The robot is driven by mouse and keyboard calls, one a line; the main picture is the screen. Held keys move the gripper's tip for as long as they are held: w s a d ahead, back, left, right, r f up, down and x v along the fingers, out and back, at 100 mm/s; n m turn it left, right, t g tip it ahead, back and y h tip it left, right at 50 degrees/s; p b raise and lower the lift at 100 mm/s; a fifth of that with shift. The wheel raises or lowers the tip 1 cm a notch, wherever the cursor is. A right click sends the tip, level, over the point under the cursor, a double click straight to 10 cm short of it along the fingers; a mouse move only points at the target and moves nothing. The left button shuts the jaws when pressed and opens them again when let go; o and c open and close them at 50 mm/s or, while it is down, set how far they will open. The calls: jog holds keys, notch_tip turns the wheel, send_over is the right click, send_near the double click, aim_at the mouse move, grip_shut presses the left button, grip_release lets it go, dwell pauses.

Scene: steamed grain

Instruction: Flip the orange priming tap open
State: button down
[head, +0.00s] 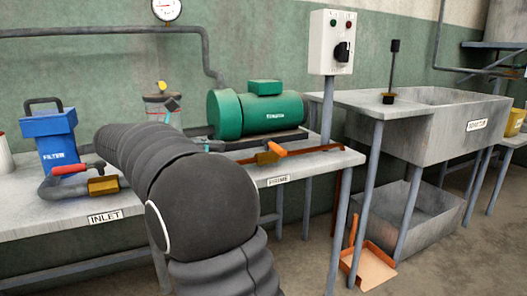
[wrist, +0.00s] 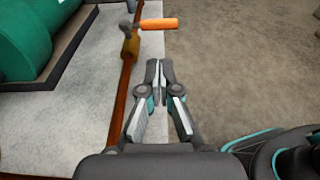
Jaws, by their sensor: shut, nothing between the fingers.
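The priming tap has an orange lever (head: 277,149) on a brass body (head: 266,158), at the front edge of the bench by the PRIME label. In the wrist view the orange lever (wrist: 159,23) sticks out to the right, crosswise to the copper-brown pipe (wrist: 121,92), past the bench edge. The brass body (wrist: 130,45) sits on that pipe. My gripper (wrist: 159,66) is shut and empty, its tips just below the lever in the picture and apart from it. In the head view my arm hides most of the gripper.
A green pump (head: 255,112) stands behind the tap. A red-handled valve (head: 70,169) by the INLET label and a blue filter (head: 50,135) are at left. A switch box (head: 330,42) on a post and a sink (head: 435,125) are at right. Floor beyond the bench edge is clear.

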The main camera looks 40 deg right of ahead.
aim_at(275, 149)
jog(key=b+x, duration=0.3)
jog(key=x, duration=1.1)
jog(key=shift+t, duration=0.4)
